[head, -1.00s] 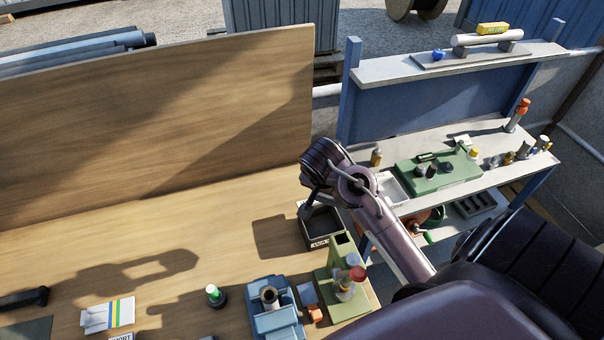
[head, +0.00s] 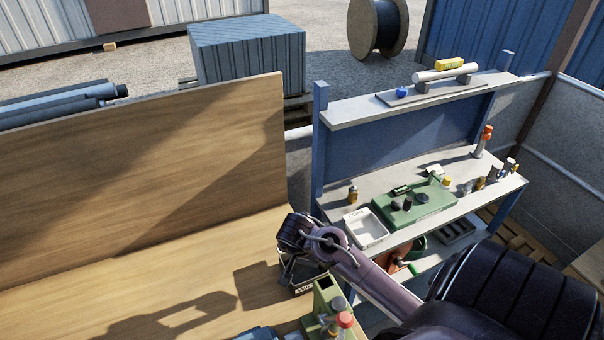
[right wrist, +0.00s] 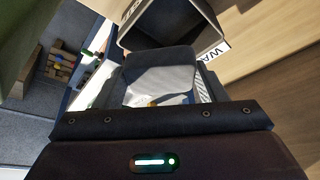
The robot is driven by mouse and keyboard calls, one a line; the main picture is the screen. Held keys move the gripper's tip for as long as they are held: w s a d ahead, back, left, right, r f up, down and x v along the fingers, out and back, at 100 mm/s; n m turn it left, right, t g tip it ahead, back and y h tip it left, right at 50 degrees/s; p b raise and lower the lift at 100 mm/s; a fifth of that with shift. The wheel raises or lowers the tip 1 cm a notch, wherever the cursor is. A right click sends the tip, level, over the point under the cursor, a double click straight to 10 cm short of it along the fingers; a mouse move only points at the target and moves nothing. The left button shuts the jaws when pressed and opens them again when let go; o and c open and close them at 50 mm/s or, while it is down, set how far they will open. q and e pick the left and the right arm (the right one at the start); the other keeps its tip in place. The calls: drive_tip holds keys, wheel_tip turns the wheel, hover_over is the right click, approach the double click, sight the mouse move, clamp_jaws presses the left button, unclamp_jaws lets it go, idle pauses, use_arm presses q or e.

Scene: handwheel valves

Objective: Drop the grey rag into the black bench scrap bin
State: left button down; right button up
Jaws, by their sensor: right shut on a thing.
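My right gripper (right wrist: 160,88) is shut on the grey rag (right wrist: 158,82), a pale crumpled patch between the fingers in the right wrist view. The black scrap bin (right wrist: 210,22) is just beyond the fingertips there, its open top and a white label partly showing. In the head view the right gripper (head: 286,268) points down at the bin (head: 304,289) on the wooden bench, overlapping its left side. My wrist hides part of the bin, and the rag cannot be made out there. I cannot tell whether the rag is inside the rim. My left gripper is not in view.
A green block-like fixture (head: 326,300) with a red-topped item stands close in front of the bin. The wooden bench (head: 150,270) left of it is clear.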

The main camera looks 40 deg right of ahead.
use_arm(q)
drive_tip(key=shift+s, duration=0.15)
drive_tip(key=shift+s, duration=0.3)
use_arm(e)
drive_tip(key=o, duration=1.1)
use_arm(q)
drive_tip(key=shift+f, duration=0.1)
use_arm(e)
drive_tip(key=shift+r, duration=0.1)
use_arm(q)
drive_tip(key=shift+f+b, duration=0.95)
drive_tip(key=shift+b, duration=0.05)
use_arm(e)
drive_tip(key=v, duration=0.7)
drive_tip(key=shift+s+a+r, duration=0.1)
drive_tip(key=shift+a+r, duration=0.05)
drive_tip(key=shift+r, duration=0.15)
